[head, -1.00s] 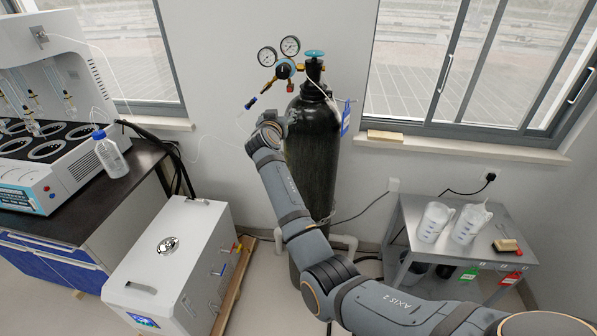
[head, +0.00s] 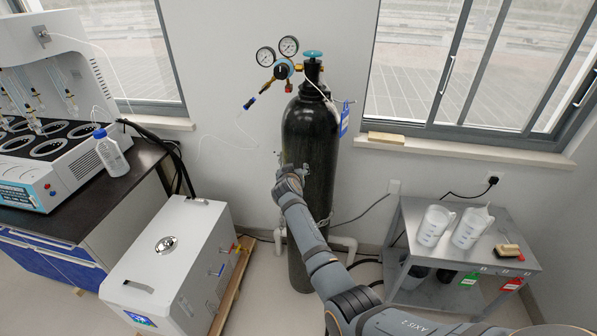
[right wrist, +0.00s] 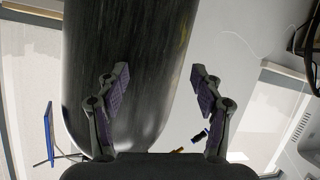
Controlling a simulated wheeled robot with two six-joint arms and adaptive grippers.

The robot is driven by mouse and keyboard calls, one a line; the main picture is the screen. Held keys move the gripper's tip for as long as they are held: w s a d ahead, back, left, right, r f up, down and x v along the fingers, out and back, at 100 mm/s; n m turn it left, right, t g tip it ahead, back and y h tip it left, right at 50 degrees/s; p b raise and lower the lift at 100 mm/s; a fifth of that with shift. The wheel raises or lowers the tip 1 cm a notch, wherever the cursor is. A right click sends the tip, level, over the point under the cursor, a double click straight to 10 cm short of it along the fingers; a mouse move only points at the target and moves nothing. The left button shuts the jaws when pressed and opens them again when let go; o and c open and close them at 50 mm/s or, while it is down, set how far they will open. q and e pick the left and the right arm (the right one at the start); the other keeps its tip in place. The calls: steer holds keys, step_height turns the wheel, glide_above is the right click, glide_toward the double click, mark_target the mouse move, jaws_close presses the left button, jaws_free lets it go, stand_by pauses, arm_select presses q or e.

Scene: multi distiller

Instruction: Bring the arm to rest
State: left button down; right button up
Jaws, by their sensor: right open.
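My right arm comes in from the lower right of the head view and reaches toward the black gas cylinder (head: 309,150). My right gripper (head: 287,172) is at the cylinder's left side, at about its middle height. In the right wrist view the right gripper (right wrist: 162,85) is open with nothing between its fingers. The dark cylinder (right wrist: 125,60) fills the view behind and left of the fingers. I cannot tell how close the fingers are to it. My left gripper is not in view.
A regulator with two gauges (head: 277,52) and a teal valve knob (head: 313,54) top the cylinder. A white chiller box (head: 165,255) stands left. A grey cart (head: 470,262) with two beakers (head: 433,226) stands right. A dark bench (head: 100,190) holds the distiller at far left.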

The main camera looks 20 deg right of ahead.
steer(key=shift+s+a+f, duration=0.1)
steer(key=shift+f, duration=0.1)
stand_by(0.3)
steer(key=s+f+n+g+y, duration=0.1)
steer(key=s+f+g, duration=0.1)
steer(key=s+f, duration=0.7)
steer(key=s+f+n+g+y, duration=0.1)
steer(key=s+f, duration=0.4)
steer(key=f, duration=0.8)
steer(key=s+f+g+y, duration=0.1)
steer(key=s+f+g, duration=0.1)
steer(key=s+f, duration=0.75)
steer(key=s+d+f+g, duration=0.1)
steer(key=s+f, duration=0.6)
steer(key=s, duration=0.7)
steer(key=s+d+f+g+y, duration=0.1)
steer(key=s+f+g, duration=0.2)
steer(key=s, duration=1.1)
steer(key=s+d+f+g, duration=0.2)
steer(key=s+f, duration=0.8)
steer(key=s, duration=0.4)
steer(key=shift+f+y, duration=0.3)
steer(key=shift+f, duration=0.05)
